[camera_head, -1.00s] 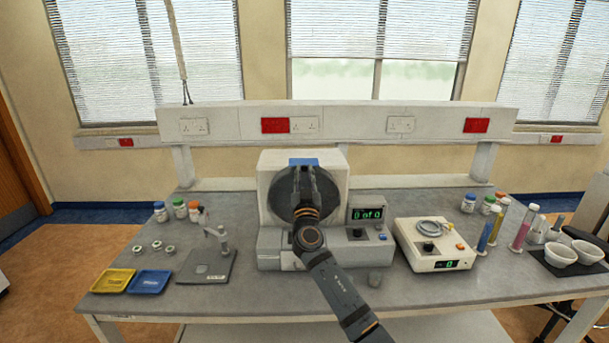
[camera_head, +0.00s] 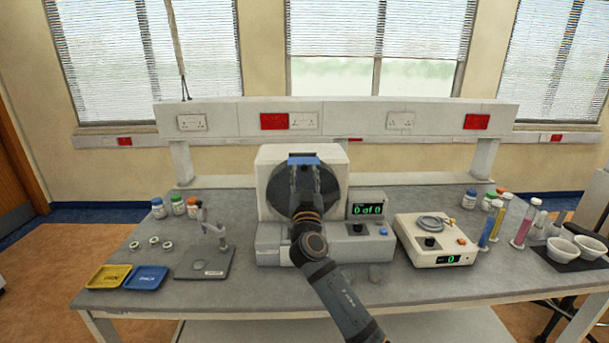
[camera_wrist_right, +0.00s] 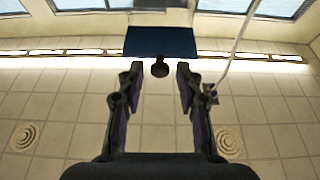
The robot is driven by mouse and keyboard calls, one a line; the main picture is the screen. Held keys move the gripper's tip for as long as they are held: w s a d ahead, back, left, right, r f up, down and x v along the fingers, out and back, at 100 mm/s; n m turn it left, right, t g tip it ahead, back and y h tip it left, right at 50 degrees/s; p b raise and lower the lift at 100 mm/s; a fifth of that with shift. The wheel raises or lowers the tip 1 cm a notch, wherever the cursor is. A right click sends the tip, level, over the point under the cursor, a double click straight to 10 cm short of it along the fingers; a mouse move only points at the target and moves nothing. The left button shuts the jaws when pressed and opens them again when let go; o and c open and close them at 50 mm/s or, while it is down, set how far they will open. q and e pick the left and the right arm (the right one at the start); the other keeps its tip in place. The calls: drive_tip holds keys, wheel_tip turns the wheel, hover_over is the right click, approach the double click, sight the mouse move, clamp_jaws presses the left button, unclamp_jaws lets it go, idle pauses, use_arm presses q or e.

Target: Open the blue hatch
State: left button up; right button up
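The blue hatch (camera_head: 304,160) is on the upper front of the white machine (camera_head: 268,155), above its dark round drum face. In the right wrist view the blue hatch (camera_wrist_right: 160,41) is a flat dark blue panel with a dark round knob (camera_wrist_right: 160,69) at its edge. My right gripper (camera_head: 304,170) is in front of the machine and covers much of the drum face. In the right wrist view my right gripper (camera_wrist_right: 159,72) is open, with the knob showing between its fingertips. Whether a finger touches the knob, I cannot tell. My left gripper is not in view.
The display (camera_head: 368,210) reads "0 of 0". To the right stands a cream device (camera_head: 437,242), then tubes and white bowls (camera_head: 562,249). To the left are a grey stand (camera_head: 205,262), a yellow tray (camera_head: 93,283) and a blue tray (camera_head: 134,286).

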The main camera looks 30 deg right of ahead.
drive_tip(key=v, duration=1.2)
idle(0.3)
